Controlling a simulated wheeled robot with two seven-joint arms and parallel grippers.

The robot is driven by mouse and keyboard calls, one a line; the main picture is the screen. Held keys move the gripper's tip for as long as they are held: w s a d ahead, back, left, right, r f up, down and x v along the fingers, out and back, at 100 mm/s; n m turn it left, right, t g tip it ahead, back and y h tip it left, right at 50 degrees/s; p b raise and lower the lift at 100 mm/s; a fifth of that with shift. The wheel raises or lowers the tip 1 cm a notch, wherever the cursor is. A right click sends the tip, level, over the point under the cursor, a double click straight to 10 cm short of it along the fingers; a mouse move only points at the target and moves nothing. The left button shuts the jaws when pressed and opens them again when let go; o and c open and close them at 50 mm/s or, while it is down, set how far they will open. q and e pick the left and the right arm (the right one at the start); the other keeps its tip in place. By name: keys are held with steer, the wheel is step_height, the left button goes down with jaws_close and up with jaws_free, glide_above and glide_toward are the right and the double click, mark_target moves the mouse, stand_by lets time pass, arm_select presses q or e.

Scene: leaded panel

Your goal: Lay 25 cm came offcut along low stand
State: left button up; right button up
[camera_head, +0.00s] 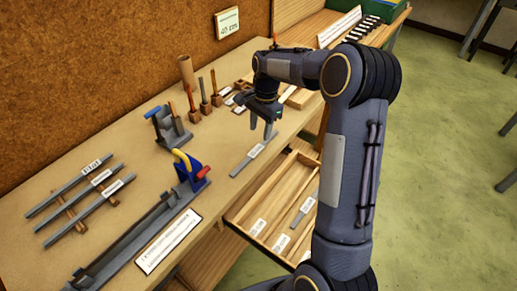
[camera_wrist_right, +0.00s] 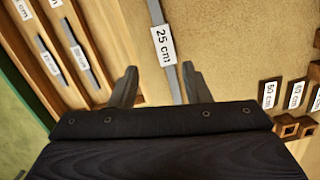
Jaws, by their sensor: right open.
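The 25 cm came offcut (camera_head: 244,163) is a thin grey strip with a white label. It lies on the bench top near the drawer edge. My right gripper (camera_head: 270,132) is open over its far end. In the right wrist view the strip (camera_wrist_right: 173,84), labelled "25 cm", passes between the open fingers (camera_wrist_right: 160,72), nearer the right finger. The fingers do not grip it. Two wooden bars (camera_head: 82,222) on the left carry several labelled grey strips; I cannot tell whether they are the low stand. My left gripper is not in view.
An open wooden drawer (camera_head: 231,213) with labelled strips juts out below the bench edge. A long grey trough (camera_head: 135,238) with a blue and yellow clamp (camera_head: 187,170) lies at the front. Small wooden holders (camera_head: 193,115) stand at the back. Bare bench lies around the offcut.

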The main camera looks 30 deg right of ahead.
mark_target(256, 151)
steer(key=shift+w+f, duration=0.2)
steer(key=shift+f, duration=0.5)
steer(key=f, duration=0.2)
steer(key=f+p, duration=0.1)
steer(key=f, duration=0.1)
steer(key=a+f, duration=0.1)
steer(key=f, duration=0.2)
steer(key=shift+w+p, duration=0.1)
steer(key=shift+p, duration=0.25)
steer(key=shift+c, duration=0.2)
jaws_close()
